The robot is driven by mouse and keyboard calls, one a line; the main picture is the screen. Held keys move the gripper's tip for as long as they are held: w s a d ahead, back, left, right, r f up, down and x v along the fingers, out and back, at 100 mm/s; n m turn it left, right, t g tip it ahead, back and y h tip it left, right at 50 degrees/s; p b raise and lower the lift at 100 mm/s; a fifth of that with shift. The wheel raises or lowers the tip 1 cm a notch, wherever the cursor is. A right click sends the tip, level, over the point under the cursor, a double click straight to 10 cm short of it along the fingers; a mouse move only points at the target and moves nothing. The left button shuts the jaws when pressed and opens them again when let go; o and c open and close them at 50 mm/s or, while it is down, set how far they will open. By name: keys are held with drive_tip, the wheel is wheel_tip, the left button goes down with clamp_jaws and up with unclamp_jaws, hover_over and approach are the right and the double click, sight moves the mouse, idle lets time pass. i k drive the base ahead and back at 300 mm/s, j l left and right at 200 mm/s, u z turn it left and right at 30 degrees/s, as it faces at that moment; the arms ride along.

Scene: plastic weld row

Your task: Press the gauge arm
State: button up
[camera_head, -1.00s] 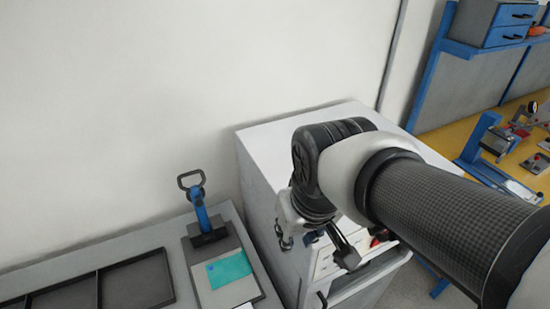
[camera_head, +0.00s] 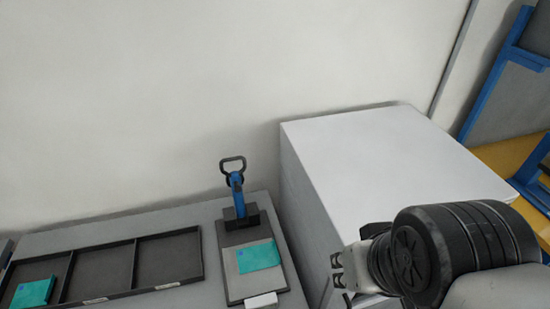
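The gauge arm (camera_head: 236,190) is a blue lever with a black loop handle, standing raised at the back of the gauge's dark base plate (camera_head: 224,232). A teal piece (camera_head: 258,256) lies on the lighter pad in front of it. My arm's end shows at the lower right, well to the right of the gauge and apart from it.
A black tray (camera_head: 122,293) with compartments lies left of the gauge, with another teal piece (camera_head: 33,292) in its left compartment. A small white block (camera_head: 261,300) sits at the gauge's front end. The wall is close behind.

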sight(235, 180)
drive_tip(key=l+u, duration=0.15)
drive_tip(key=u, duration=0.25)
drive_tip(key=l+u, duration=0.1)
drive_tip(key=u, duration=0.25)
